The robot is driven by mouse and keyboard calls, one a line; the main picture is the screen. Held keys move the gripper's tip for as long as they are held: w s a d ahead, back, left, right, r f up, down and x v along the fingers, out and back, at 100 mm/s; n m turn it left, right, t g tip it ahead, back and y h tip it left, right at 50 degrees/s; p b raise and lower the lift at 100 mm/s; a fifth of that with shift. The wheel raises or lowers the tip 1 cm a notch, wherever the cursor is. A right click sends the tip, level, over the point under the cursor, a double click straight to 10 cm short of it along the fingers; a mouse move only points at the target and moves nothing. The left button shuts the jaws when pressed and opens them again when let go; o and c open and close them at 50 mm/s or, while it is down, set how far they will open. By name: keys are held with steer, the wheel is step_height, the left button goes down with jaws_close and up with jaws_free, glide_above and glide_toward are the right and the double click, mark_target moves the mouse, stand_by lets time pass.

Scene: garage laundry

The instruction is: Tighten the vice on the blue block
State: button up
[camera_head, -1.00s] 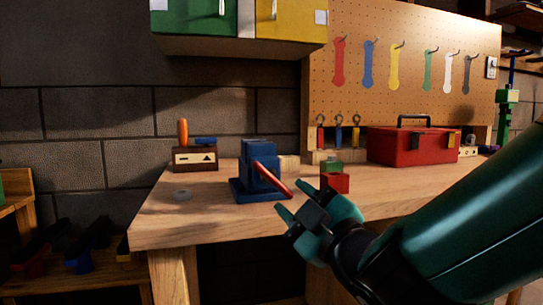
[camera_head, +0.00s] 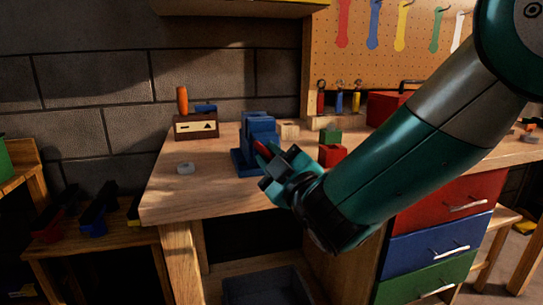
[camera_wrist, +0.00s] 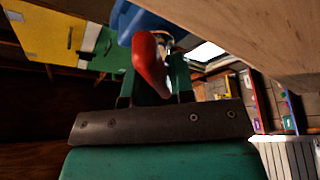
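The blue vice (camera_head: 258,128) stands on the workbench near its middle, with a red handle (camera_head: 262,148) on its front. I cannot clearly tell a separate blue block from the blue vice jaws. My gripper (camera_head: 276,170) is at the front of the vice, with its fingers apart around the handle's lower end. In the wrist view, the red handle (camera_wrist: 150,62) is between the teal fingers, below the blue vice (camera_wrist: 145,20). Contact between the fingers and handle is not clear.
Right of the vice stand a red block (camera_head: 332,156) and a green block (camera_head: 330,136). A brown box (camera_head: 195,127) stands at the back left.

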jaws_close()
steer(key=shift+f+b, duration=0.2)
steer(key=shift+b, duration=0.65)
steer(key=m+b, duration=0.1)
steer(key=b, duration=0.1)
steer(key=m+t+b, duration=0.1)
steer(key=b, duration=0.2)
steer(key=shift+f+h, duration=0.3)
steer(key=shift+f, duration=0.05)
steer(key=m+t+h+b, duration=0.1)
steer(key=m+b, duration=0.2)
steer(key=b, duration=0.3)
steer(key=m+t+h+b, duration=0.1)
steer(key=m+b, duration=0.1)
steer(key=b, duration=0.5)
steer(key=shift+d+m, duration=0.1)
steer(key=shift+m, duration=0.3)
steer(key=m+h+b, duration=0.1)
steer(key=m+b, duration=0.1)
steer(key=b, duration=0.1)
steer(key=m+t+h+b, duration=0.1)
steer(key=m+b, duration=0.2)
steer(key=shift+d+r+h, duration=0.1)
steer(key=shift+r+h, duration=0.1)
steer(key=shift+h, duration=0.1)
steer(key=shift+r+m+h+b, duration=0.35)
steer(key=shift+m+h+b, duration=0.25)
steer(key=shift+m+b, duration=0.6)
steer(key=shift+d+r, duration=0.1)
steer(key=shift+r, duration=0.1)
